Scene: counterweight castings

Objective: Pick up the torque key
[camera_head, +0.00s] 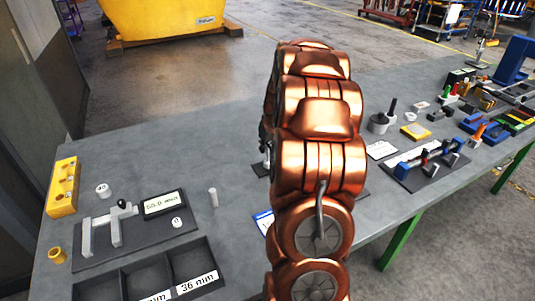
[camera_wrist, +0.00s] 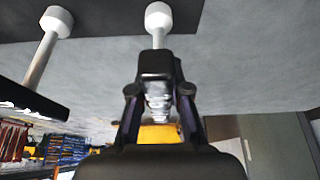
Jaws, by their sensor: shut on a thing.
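My gripper (camera_wrist: 158,82) shows in the wrist view with its dark fingers closed around a pale, shiny metallic piece (camera_wrist: 158,105). A white rounded end (camera_wrist: 158,18) on a short stem sits just beyond the fingertips, against a dark patch and the grey surface. The fingers hide how the stem and the metallic piece meet. I cannot tell for certain whether the held piece is the torque key. In the head view my copper arm hides the gripper and what it holds.
A second white-ended post (camera_wrist: 46,48) stands left of the gripper, near a dark panel (camera_wrist: 28,98). On the grey bench (camera_head: 130,150) are a yellow block (camera_head: 63,187), a black divided tray (camera_head: 192,243) and a small pale cylinder (camera_head: 213,197).

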